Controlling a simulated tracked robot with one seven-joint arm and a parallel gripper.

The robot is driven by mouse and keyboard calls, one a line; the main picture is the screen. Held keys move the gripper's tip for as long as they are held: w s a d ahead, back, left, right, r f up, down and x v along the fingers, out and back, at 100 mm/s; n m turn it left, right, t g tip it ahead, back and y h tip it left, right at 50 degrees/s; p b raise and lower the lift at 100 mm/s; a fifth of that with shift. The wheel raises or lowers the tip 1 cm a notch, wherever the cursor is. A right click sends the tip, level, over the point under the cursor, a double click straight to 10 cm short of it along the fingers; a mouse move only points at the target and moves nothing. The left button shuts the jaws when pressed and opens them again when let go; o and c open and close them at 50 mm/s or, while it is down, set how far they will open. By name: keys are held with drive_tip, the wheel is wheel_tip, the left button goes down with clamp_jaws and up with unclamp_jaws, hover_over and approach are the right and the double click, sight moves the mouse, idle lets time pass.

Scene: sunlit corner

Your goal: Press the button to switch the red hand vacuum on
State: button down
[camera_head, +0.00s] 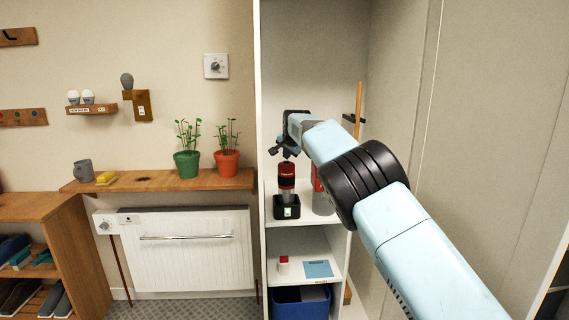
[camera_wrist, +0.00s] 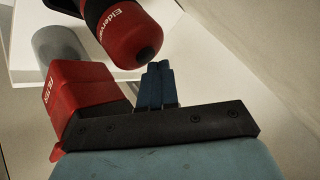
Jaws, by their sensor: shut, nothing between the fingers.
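The red hand vacuum (camera_head: 287,177) stands upright in a black dock (camera_head: 287,208) on a white shelf of the cabinet. In the wrist view the vacuum's red and black body (camera_wrist: 128,32), with white lettering, lies just beyond the fingertips. My gripper (camera_head: 285,152) is just above the vacuum's top in the head view. In the wrist view its dark blue fingers (camera_wrist: 157,82) are together and empty, and I cannot tell whether they touch the vacuum. I cannot make out a button.
A red and grey item (camera_head: 321,193) stands right of the vacuum, partly behind my arm. A red block with white lettering (camera_wrist: 88,97) shows in the wrist view. The cabinet's side panel (camera_head: 259,120) borders the left. Lower shelves hold a blue card (camera_head: 318,269) and blue bin (camera_head: 290,303).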

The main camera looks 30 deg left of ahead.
sight(288, 162)
drive_tip(key=shift+f, duration=0.35)
idle(0.8)
drive_tip(key=shift+r, duration=0.8)
drive_tip(key=shift+r, duration=2.5)
